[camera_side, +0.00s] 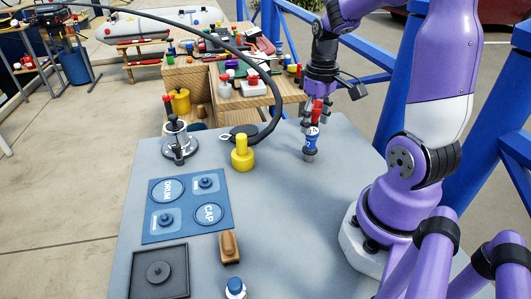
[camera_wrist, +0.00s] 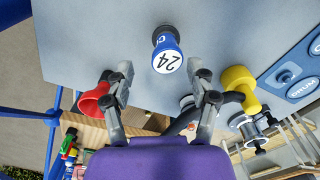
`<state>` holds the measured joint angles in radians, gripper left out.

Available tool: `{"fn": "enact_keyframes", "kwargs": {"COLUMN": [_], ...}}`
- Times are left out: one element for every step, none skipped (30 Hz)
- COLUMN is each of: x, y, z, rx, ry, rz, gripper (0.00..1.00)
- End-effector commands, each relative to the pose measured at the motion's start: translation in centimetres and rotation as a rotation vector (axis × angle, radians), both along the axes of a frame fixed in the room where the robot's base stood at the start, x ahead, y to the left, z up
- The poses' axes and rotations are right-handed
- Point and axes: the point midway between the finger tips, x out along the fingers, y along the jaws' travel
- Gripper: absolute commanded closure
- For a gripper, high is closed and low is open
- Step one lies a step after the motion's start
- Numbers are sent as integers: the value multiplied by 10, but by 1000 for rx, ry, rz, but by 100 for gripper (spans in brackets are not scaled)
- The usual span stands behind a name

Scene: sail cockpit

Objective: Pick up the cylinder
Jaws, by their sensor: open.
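The pieces here with a round body are a blue piece with a white face marked "24" (camera_side: 311,138) and a yellow piece with a knob (camera_side: 242,155); I cannot tell which is the cylinder. The blue piece stands upright on the grey table below my gripper (camera_side: 319,98). In the wrist view my gripper (camera_wrist: 165,88) is open and empty, with the blue piece (camera_wrist: 167,55) just beyond the gap between the fingers. The yellow piece (camera_wrist: 238,85) is right of the right finger. The fingertips are small and partly hidden in the side view.
A red piece (camera_side: 316,112) shows beneath my gripper, and beside the left finger in the wrist view (camera_wrist: 95,98). A metal stand (camera_side: 178,142), a blue board (camera_side: 186,205), a brown block (camera_side: 229,247) and a black tray (camera_side: 160,270) occupy the table's left and front. A black cable arches overhead.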

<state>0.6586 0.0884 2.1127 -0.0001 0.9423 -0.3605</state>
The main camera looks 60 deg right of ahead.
Motion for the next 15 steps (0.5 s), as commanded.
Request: {"fn": "enact_keyframes", "kwargs": {"x": [-1,0,0,0,0,0,1,1,1,2,2,2,2,2,2], "y": [1,1,1,1,2,3,4,6,7,8,9,8,8,8,8], "z": [-7,-9,-12,-14,-17,-21,-26,-31,-38,-43,-48,-53,-57,-60,-62], "rx": [2,2,0,2,2,2,2,3,3,3,3,3,2,2,1], "ry": [4,3,1,2,2,3,3,4,4,4,4,4,3,2,1], "rz": [0,0,1,1,1,2,2,2,1,1,1,0,0,-1,-1], "gripper": [35,35,35,35,35,35,35,35,35,35,35,35,35,35,35]}}
